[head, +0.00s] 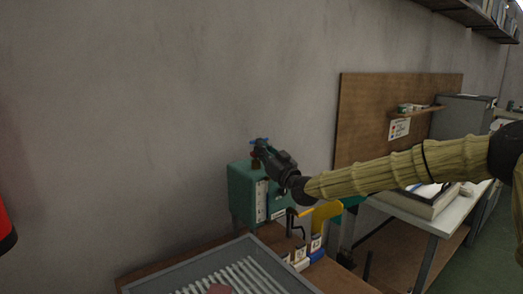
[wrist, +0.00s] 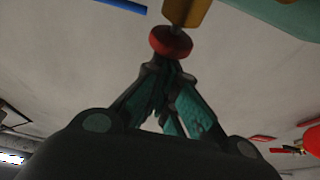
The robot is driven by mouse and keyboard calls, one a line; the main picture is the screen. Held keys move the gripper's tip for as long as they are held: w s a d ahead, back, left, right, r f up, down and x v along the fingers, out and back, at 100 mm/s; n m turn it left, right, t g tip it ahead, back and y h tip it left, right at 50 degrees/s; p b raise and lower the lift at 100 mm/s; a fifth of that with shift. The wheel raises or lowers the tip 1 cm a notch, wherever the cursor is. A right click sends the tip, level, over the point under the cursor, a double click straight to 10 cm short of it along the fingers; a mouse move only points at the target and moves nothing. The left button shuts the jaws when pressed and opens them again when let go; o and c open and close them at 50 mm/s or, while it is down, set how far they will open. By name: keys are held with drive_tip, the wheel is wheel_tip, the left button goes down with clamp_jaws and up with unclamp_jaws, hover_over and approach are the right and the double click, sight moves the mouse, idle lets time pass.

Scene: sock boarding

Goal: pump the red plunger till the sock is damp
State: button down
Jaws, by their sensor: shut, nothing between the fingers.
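The red plunger (wrist: 171,41) is a round knob on a brass-coloured stem (wrist: 187,12) in the wrist view. My gripper (wrist: 168,66) is shut and empty, with its fingertips right at the knob. I cannot tell whether they touch it. In the head view my gripper (head: 260,152) is at the top of a green machine box (head: 242,197), and it partly hides the plunger there. I cannot make out a sock for certain. A dull reddish piece (head: 219,289) lies on the ribbed tray at the bottom edge, cut off by the frame.
The grey-rimmed tray (head: 180,270) stands in front of the machine. A black crank (head: 295,222), a yellow part (head: 326,212) and small labelled blocks (head: 300,256) are to its right. A workbench (head: 420,215) stands further right.

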drive_tip(key=s+d+b, duration=0.2)
drive_tip(key=s+d, duration=0.3)
drive_tip(key=s, duration=0.2)
drive_tip(key=shift+s+d+r, duration=0.2)
drive_tip(key=shift+s+d, duration=0.15)
idle(0.6)
